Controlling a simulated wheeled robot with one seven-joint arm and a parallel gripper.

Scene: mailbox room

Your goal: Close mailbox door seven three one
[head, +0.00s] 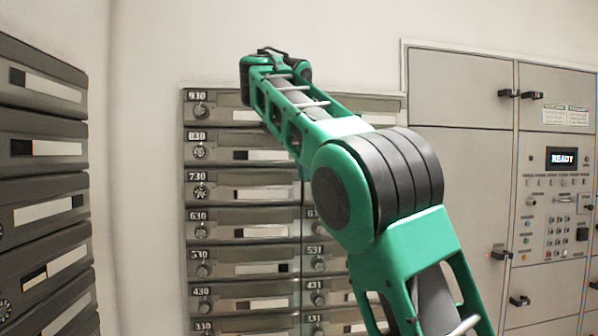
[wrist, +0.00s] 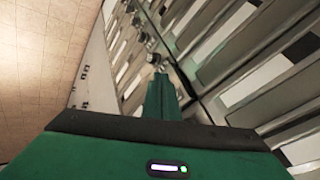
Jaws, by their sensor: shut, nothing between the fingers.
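The mailbox bank (head: 243,215) stands against the back wall in the head view, with numbered grey doors, pale label slots and round locks. Door 730 (head: 225,190) is in the left column. The place to its right, where 731 would be, is covered by my arm, so I cannot tell how that door stands. In the wrist view my gripper (wrist: 160,80) shows as shut green fingers, empty, close to a tilted row of mailbox doors (wrist: 225,50) and locks. I cannot tell whether it touches them. In the head view the fingers are hidden.
Another mailbox bank (head: 44,200) stands close at the left. At the right are large grey parcel doors (head: 460,90) with black handles and a control panel (head: 560,205) with a lit READY display (head: 563,158). Bare wall (head: 145,200) lies between the two banks.

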